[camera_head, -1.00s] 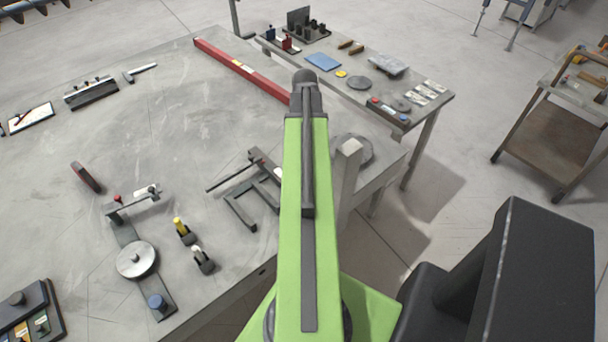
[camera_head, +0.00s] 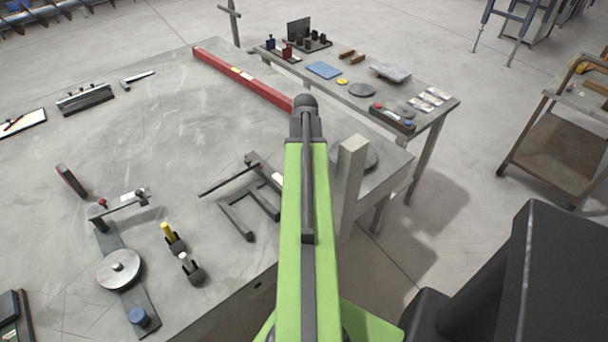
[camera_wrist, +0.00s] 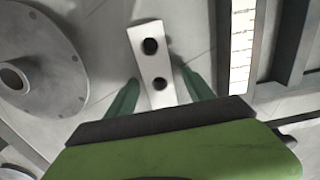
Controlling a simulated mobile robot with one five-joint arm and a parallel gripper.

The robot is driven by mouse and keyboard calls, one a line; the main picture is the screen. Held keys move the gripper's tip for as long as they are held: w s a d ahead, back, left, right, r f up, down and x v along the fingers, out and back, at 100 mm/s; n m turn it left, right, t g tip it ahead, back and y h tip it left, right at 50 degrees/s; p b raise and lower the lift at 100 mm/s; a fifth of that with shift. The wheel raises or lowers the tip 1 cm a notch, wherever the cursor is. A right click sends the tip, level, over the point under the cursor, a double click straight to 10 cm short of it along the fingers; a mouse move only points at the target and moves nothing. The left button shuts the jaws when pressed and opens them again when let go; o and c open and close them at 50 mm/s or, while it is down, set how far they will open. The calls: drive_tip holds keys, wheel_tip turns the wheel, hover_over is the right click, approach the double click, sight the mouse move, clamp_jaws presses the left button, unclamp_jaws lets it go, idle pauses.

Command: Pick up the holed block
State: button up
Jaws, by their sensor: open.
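The holed block (camera_wrist: 155,65) is a pale, flat, narrow block with two dark round holes, seen in the upper middle of the wrist view. My gripper (camera_wrist: 162,78) is open, with one green finger on each side of the block's lower end. The block's far end reaches past the fingertips. I cannot tell whether the fingers are level with the block or above it, and no grip shows. In the head view I cannot make out the block, and my green arm hides my gripper.
In the wrist view a large grey disc with a hub (camera_wrist: 40,85) lies left of the block, and a pale marked scale (camera_wrist: 241,45) with dark bars lies right. In the head view the grey table (camera_head: 160,130) carries a red beam (camera_head: 240,78) and a dark frame (camera_head: 245,200).

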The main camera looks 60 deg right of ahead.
clamp_jaws()
idle(1.3)
